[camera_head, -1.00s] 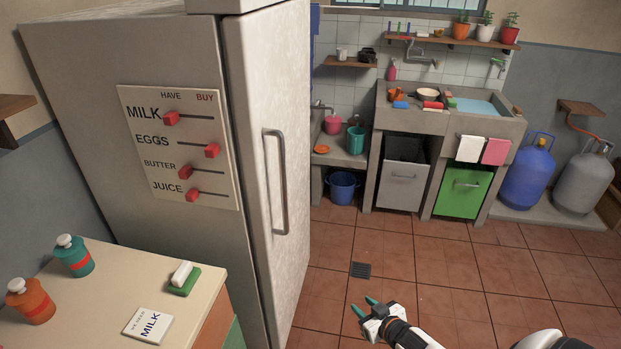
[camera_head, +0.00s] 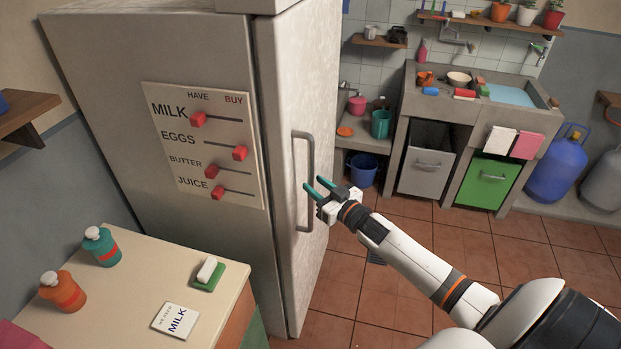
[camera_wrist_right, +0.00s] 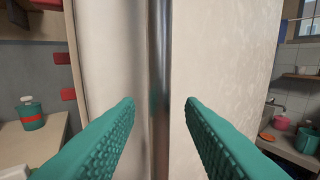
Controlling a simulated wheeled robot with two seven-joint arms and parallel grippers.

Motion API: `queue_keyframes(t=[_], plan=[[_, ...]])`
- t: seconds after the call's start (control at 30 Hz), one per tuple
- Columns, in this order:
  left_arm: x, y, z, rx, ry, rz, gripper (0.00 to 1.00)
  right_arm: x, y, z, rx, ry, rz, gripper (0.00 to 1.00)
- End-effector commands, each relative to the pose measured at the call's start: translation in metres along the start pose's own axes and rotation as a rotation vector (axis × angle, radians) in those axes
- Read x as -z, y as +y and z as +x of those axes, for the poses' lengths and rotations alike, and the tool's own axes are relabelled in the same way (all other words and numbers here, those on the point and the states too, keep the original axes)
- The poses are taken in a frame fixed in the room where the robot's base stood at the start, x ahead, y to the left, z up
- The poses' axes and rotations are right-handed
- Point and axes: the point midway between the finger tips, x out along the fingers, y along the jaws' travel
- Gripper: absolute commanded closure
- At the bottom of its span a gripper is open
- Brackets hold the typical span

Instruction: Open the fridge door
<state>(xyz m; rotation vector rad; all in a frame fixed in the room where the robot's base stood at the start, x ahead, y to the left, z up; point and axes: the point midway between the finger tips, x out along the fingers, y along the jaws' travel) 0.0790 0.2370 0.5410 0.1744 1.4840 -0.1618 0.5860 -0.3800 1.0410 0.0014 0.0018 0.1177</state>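The tall off-white fridge door (camera_head: 300,90) is shut against its cabinet. Its long grey vertical handle (camera_head: 311,165) is on the door's front and also shows in the right wrist view (camera_wrist_right: 160,80). My right gripper (camera_head: 318,188) is open, its two green fingers pointing at the handle at about its lower half. In the right wrist view the fingers (camera_wrist_right: 160,108) are spread with the handle bar between them in the picture. Neither finger appears to touch the bar, and I cannot tell how deep it lies between them. My left gripper is not in view.
A small table (camera_head: 130,290) with bottles, a sponge and a milk note stands at the lower left. A sink counter (camera_head: 440,108) with a green-fronted cabinet is at the back right. The tiled floor (camera_head: 340,275) before the fridge is clear.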

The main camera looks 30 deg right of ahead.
Motion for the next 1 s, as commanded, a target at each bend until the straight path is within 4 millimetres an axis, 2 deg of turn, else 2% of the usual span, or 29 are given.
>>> queue_keyframes(t=[0.03,0.2,0.57,0.8,1.0], plan=[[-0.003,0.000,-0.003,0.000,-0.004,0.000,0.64,-0.002,-0.001,0.009,0.002,-0.002,0.000,0.65],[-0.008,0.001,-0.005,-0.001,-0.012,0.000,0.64,-0.001,0.000,0.025,0.001,-0.001,0.001,0.65],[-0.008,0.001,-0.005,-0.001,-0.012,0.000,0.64,0.001,0.000,0.029,0.000,0.000,0.000,0.65],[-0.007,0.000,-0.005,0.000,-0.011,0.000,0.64,0.001,0.000,0.029,0.000,0.000,0.000,1.00],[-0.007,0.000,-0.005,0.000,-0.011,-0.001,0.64,0.001,0.000,0.029,-0.001,0.000,-0.001,1.00]])
